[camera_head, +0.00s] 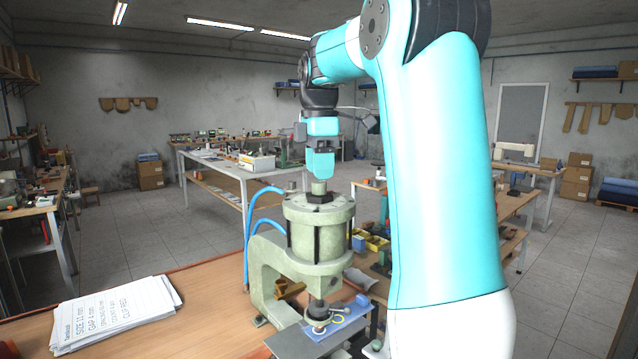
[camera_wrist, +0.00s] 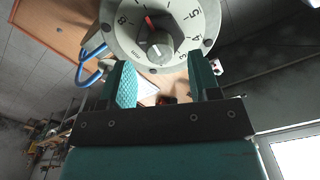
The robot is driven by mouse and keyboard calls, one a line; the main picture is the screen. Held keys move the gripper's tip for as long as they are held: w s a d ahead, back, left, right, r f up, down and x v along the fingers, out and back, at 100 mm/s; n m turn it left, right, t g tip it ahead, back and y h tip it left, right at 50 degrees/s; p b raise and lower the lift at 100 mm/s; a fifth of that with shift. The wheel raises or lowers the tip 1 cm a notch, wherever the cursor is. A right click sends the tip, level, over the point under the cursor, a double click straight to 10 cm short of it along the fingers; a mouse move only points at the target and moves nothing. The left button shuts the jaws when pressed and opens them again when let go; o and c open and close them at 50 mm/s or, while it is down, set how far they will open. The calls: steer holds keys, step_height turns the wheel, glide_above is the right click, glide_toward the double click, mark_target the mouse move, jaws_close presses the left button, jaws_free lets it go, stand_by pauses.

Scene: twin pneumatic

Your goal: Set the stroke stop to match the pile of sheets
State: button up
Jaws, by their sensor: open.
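A pale green press (camera_head: 318,225) stands on the wooden bench, with a dark knob (camera_head: 319,196) on top of its cylinder. In the wrist view, a round numbered dial (camera_wrist: 190,20) surrounds the dark knob (camera_wrist: 158,42), which has a white line and a red mark near it. The knob's exact setting is hard to read. The pile of sheets (camera_head: 118,312) lies on the bench at left; its top sheet has large writing that seems to include "GAP 4 mm". My gripper (camera_head: 320,178) points down above the knob. Its teal fingers (camera_wrist: 157,64) are open, with nothing between them clearly gripped.
Blue hoses (camera_head: 248,225) run to the press's left side. Other tables (camera_head: 215,165) with tools stand behind. The wooden bench (camera_head: 205,290) between sheets and press is bare.

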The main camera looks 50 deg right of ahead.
mark_target(319, 182)
steer(key=shift+f, duration=1.7)
steer(key=c, duration=0.9)
